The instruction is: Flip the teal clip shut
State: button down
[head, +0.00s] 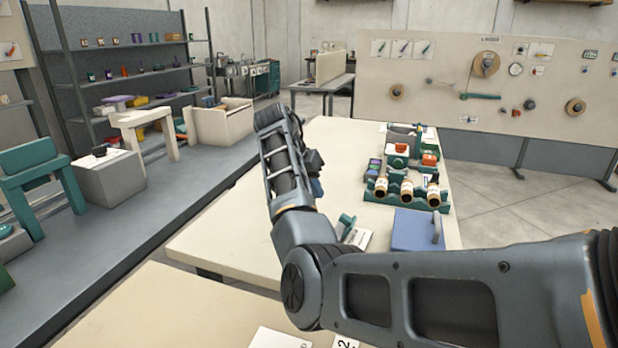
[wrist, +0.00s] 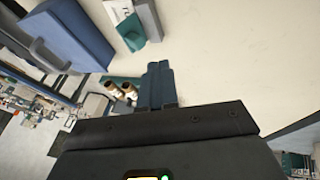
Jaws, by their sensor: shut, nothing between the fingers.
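A small teal piece (head: 346,222), which looks like the clip, is on the cream table beside a white card. It also shows in the wrist view (wrist: 131,31) at the top, against the card. Whether its flap is open or shut is too small to tell. My gripper (wrist: 157,84) has its two blue fingers together and empty, pointing toward the table, apart from the teal piece. In the head view only the blue finger ends (head: 317,188) show past my forearm, above the table.
A blue box with a handle (head: 412,230) stands right of the teal piece. Behind it is a green rack (head: 384,188) with brown bottles, with small coloured items further back. The cream table (head: 225,222) is bare at its left. A pegboard (head: 430,60) stands behind.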

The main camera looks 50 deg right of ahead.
aim_at(345, 223)
jog(key=shift+s+d+f+p, duration=0.2)
jog(key=shift+s+d+f, duration=0.25)
jog(key=shift+s+f, duration=0.35)
jog(key=shift+s+d+f+p, duration=0.25)
jog(key=shift+s+d+f, duration=0.25)
jog(key=shift+f, duration=0.45)
jog(key=shift+s+d+f+p, duration=0.2)
jog(key=shift+s+d+f, duration=0.15)
jog(key=shift+s+f, duration=0.45)
jog(key=shift+w+d, duration=0.1)
